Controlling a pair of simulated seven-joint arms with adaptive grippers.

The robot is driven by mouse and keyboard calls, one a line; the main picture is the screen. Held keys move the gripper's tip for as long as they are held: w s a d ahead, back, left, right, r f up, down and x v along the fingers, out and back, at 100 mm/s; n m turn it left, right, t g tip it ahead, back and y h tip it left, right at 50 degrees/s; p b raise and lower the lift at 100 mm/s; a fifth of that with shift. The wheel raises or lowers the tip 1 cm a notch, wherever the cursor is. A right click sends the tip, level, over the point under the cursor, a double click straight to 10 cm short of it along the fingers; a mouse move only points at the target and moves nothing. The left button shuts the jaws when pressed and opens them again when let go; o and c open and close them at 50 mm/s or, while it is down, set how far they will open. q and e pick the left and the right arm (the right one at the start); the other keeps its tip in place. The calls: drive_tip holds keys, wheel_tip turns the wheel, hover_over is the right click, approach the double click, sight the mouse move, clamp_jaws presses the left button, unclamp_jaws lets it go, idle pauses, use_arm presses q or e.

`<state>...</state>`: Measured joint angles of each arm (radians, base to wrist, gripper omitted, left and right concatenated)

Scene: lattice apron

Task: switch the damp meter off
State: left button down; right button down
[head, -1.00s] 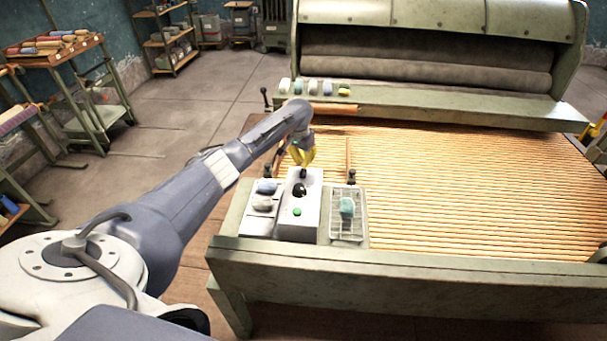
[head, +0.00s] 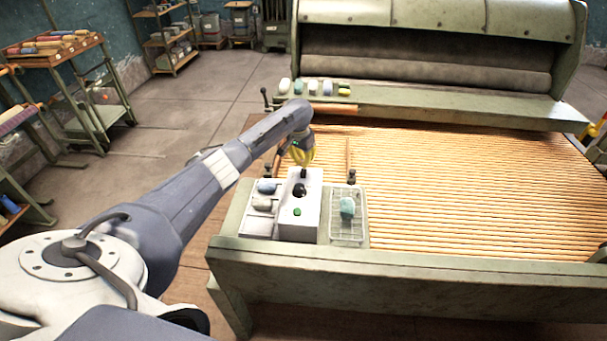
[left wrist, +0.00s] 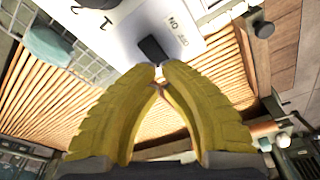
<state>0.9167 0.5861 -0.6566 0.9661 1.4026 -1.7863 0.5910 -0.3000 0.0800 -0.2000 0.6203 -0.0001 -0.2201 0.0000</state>
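A white box (head: 308,205), which looks like the damp meter, stands on the near left corner of the slatted table. Its top carries a green button (head: 297,212), a round black knob (head: 299,190) and a small black switch (head: 303,173) at the far end. The switch also shows in the left wrist view (left wrist: 152,49), beside a small printed label (left wrist: 178,30). My left gripper (head: 303,163) is above the far end of the box, its yellow fingertips (left wrist: 164,72) together and empty, close to the switch. I cannot tell whether they touch it. My right gripper is not in view.
Right of the box is a wire tray (head: 346,232) with a teal lump (head: 347,207). Left of it lie a blue lump (head: 267,186) and a pale one (head: 262,204). Wooden slats (head: 450,190) cover the table. Several small items line the ledge (head: 440,108) behind.

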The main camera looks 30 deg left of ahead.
sight(303, 170)
use_arm(q)
drive_tip(key=shift+f, duration=1.9)
idle(1.5)
drive_tip(key=shift+r, duration=3.5)
